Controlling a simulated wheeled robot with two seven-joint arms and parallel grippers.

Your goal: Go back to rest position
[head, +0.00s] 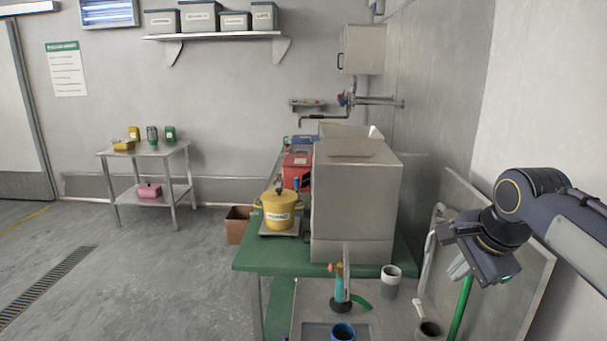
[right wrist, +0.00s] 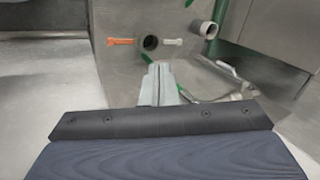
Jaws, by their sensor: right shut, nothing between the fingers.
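My right gripper (head: 460,268) comes in from the right in the head view. It is shut and empty, held in the air to the right of the green table (head: 250,258). In the right wrist view its closed fingers (right wrist: 158,85) point toward a grey surface with several small items on it. The bean grinder is probably the big grey box-shaped machine (head: 352,205) with an open hopper (head: 350,140) on the green table, but I cannot be sure. My left gripper is not in view.
A yellow pot (head: 279,212) stands left of the machine. A white-grey cup (head: 391,275), a blue cup (head: 343,332) and a torch-like tool (head: 339,290) are in front. A leaning panel (head: 500,260) and green pole (head: 461,308) are close to my right gripper.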

